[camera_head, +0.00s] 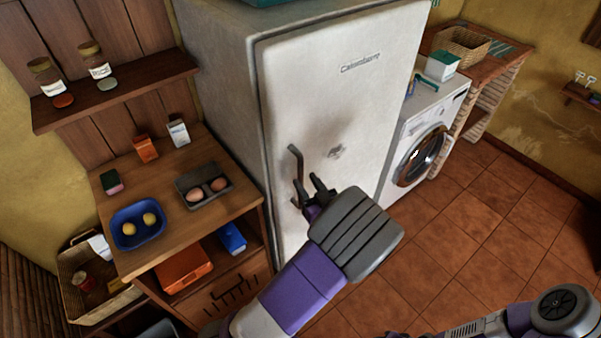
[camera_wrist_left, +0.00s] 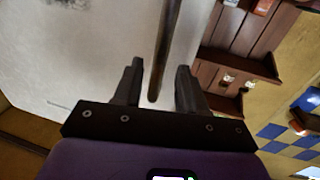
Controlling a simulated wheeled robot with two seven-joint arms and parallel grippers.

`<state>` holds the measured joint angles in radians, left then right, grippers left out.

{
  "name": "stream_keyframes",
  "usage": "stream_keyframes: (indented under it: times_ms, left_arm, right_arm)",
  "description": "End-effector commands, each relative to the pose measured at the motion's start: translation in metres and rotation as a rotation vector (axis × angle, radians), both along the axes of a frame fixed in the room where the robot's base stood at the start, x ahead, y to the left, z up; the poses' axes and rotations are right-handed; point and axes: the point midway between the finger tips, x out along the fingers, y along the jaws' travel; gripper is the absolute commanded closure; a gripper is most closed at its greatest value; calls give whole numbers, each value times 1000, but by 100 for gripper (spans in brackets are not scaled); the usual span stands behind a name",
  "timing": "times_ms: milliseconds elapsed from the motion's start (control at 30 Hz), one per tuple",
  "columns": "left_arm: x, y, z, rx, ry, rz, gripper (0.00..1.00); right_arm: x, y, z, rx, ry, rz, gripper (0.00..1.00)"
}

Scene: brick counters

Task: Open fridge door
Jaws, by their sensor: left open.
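The white fridge (camera_head: 225,60) stands in the middle of the head view. Its door (camera_head: 350,110) is shut, with a dark bar handle (camera_head: 296,165) near its left edge. My left gripper (camera_head: 312,190) is at the lower part of the handle. In the left wrist view the handle (camera_wrist_left: 166,45) comes down between the two spread fingers of the left gripper (camera_wrist_left: 156,85), with gaps showing on both sides. Part of my right arm shows at the bottom right of the head view; its gripper does not show.
A wooden shelf unit (camera_head: 150,190) stands left of the fridge, bearing a blue bowl (camera_head: 125,233) and an egg tray (camera_head: 187,183). A washing machine (camera_head: 405,135) stands to the right. The tiled floor (camera_head: 470,240) at the right is clear.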

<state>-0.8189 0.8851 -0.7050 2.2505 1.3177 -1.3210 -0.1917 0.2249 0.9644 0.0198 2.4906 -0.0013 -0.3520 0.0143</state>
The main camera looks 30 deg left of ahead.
Motion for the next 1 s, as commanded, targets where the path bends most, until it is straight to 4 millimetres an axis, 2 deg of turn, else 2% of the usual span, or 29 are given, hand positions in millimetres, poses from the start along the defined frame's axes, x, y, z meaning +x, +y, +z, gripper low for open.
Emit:
stream_keyframes:
  times_ms: [100, 300, 633, 900, 1000]
  left_arm:
    - [11, 17, -1, -1, 0, 3, 59]
    - [23, 34, -1, -2, 1, 0, 59]
    - [25, 37, -1, -2, 2, -2, 59]
    - [25, 37, -1, -2, 2, -2, 100]
    - [25, 37, -1, -2, 2, -2, 100]
  right_arm:
    - [0, 0, -2, 0, 0, 0, 57]
    - [0, 0, -3, 0, 0, 0, 57]
    - [0, 0, -3, 0, 0, 0, 57]
    - [0, 0, -3, 0, 0, 0, 57]
    - [0, 0, -3, 0, 0, 0, 57]
